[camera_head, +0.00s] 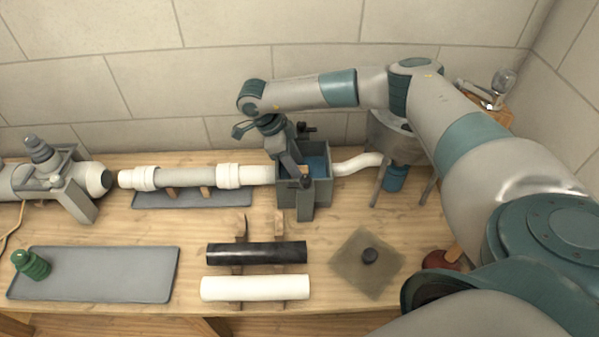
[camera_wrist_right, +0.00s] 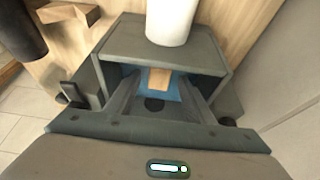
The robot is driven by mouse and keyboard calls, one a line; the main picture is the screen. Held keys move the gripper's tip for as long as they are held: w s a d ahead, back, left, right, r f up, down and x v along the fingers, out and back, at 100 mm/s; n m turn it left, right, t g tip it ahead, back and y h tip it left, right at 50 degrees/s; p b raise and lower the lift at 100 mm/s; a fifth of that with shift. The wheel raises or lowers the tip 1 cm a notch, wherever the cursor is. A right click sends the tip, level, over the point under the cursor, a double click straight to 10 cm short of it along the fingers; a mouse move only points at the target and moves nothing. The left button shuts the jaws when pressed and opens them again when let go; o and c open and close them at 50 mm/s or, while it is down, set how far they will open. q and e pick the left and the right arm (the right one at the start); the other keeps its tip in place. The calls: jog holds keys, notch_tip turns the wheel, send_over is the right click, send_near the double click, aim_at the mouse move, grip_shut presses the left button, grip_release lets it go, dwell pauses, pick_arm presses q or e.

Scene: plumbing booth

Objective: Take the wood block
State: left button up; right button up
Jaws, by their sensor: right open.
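The wood block (camera_wrist_right: 159,78) is a small tan piece inside the open grey box, against its blue inside, in the right wrist view. In the head view, a small tan patch that looks like it shows at the box, partly covered by my gripper. My right gripper (camera_head: 298,178) reaches down into the grey box (camera_head: 322,190) from above. In the right wrist view its open fingers (camera_wrist_right: 160,92) point at the block, one on either side; I cannot tell whether they touch it. My left gripper is not in view.
A white pipe (camera_head: 195,177) joins the box from the left, and a curved white pipe (camera_head: 357,164) leaves right. A black pipe (camera_head: 256,253) and a white pipe (camera_head: 255,288) lie in front. A grey mat (camera_head: 100,272) with a green fitting (camera_head: 31,265) is at left.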

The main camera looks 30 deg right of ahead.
jog(key=shift+p+x, duration=0.35)
jog(key=shift+x, duration=0.45)
jog(key=shift+s+d+f, duration=0.1)
jog(key=shift+s+f, duration=0.05)
jog(key=shift+f, duration=0.4)
jog(key=c, duration=1.1)
